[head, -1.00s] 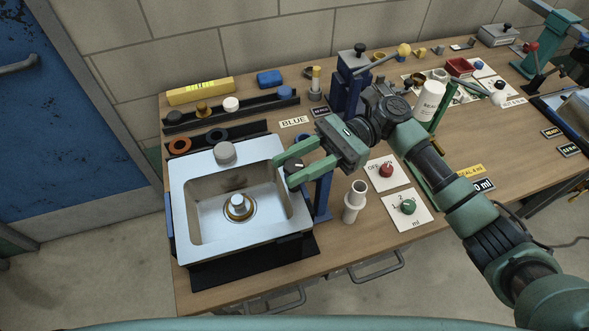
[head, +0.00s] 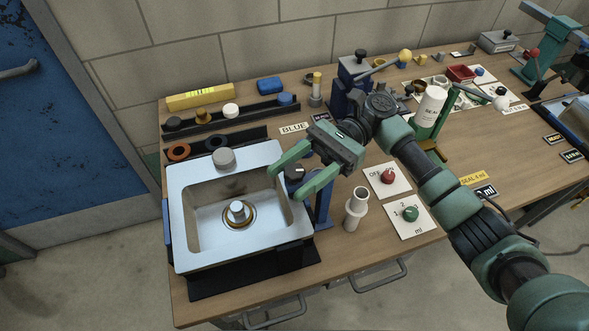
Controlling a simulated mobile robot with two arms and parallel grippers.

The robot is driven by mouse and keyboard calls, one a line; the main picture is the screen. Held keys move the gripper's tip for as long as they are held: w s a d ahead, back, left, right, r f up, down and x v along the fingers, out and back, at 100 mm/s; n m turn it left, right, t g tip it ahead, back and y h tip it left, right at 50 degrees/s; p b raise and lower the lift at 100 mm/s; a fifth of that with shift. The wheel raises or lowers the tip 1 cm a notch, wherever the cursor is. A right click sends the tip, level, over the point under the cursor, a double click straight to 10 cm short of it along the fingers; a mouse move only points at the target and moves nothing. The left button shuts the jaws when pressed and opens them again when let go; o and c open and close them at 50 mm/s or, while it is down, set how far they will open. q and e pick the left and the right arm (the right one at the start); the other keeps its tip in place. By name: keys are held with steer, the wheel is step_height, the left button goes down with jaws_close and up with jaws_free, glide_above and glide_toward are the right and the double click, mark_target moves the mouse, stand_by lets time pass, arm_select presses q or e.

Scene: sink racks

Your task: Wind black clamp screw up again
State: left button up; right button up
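The black clamp screw (head: 295,172) is a dark round knob with a light mark on top, at the right rim of the sink. It sits above a blue clamp (head: 323,203) that stands beside the pale steel sink (head: 182,225). My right gripper (head: 284,182) reaches in from the right, with its two green fingers apart, one on the far side of the knob and one on the near side. A gap shows around the knob, and the fingers do not look closed on it. The lower part of the screw is hidden. My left gripper is not in view.
A white pipe piece (head: 355,209) stands right of the clamp. A second blue post with a black knob (head: 360,54) stands at the back, near my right arm.

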mark_target(302, 169)
steer(key=shift+w+r, duration=0.1)
steer(key=shift+r, duration=0.1)
steer(key=shift+d, duration=0.1)
steer(key=b+v, duration=0.2)
steer(key=v, duration=0.5)
steer(key=shift+w+d+b, duration=0.25)
steer(key=shift+b, duration=0.15)
